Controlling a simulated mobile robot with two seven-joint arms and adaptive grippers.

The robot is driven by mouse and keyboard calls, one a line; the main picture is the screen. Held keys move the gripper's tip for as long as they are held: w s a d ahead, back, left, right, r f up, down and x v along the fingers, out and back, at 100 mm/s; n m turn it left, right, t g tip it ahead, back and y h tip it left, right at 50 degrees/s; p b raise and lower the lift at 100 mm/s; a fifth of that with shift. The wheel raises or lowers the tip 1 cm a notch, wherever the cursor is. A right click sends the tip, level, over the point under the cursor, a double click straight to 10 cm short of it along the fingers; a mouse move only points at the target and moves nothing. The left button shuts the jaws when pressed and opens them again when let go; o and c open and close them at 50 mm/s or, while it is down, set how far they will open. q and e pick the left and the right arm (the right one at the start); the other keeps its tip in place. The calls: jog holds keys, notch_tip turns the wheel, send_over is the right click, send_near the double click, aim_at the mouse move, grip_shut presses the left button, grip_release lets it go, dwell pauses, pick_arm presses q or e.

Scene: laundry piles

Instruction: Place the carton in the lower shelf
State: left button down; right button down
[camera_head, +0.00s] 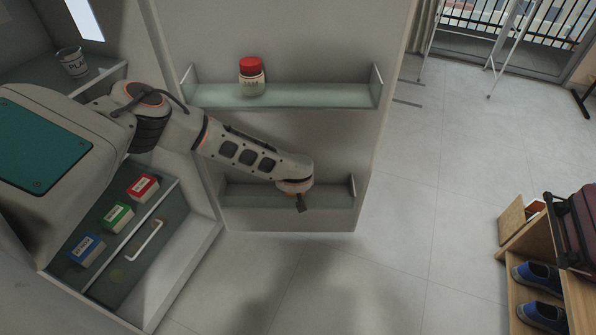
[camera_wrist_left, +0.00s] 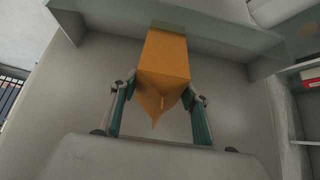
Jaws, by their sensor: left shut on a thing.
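The orange carton (camera_wrist_left: 165,58) with a gabled end sits between the fingers of my left gripper (camera_wrist_left: 157,92) in the left wrist view. The gripper is shut on it. In the head view my left gripper (camera_head: 301,203) is at the lower shelf (camera_head: 243,197) on the inside of the open door. The wrist hides the carton there. In the wrist view the carton's far end is at the shelf's glass edge (camera_wrist_left: 225,38); I cannot tell whether it rests on the shelf. My right gripper is not in view.
A red-lidded jar (camera_head: 252,82) stands on the upper door shelf (camera_head: 320,95). Several small boxes, including a green one (camera_head: 117,216), lie on the cabinet shelf at left. A wooden shoe rack (camera_head: 520,275) is at right; the floor between is clear.

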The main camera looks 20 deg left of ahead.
pick_arm(q)
jog(key=f, duration=0.2)
jog(key=f+b, duration=0.1)
jog(key=shift+w+a+f, duration=0.15)
jog(key=shift+w+f, duration=0.1)
jog(key=shift+w+r+g, duration=0.4)
jog(key=shift+w+r, duration=0.1)
jog(key=shift+r, duration=0.4)
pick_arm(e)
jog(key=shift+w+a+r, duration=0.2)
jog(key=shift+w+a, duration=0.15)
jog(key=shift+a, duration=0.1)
pick_arm(q)
jog(key=shift+b, duration=0.3)
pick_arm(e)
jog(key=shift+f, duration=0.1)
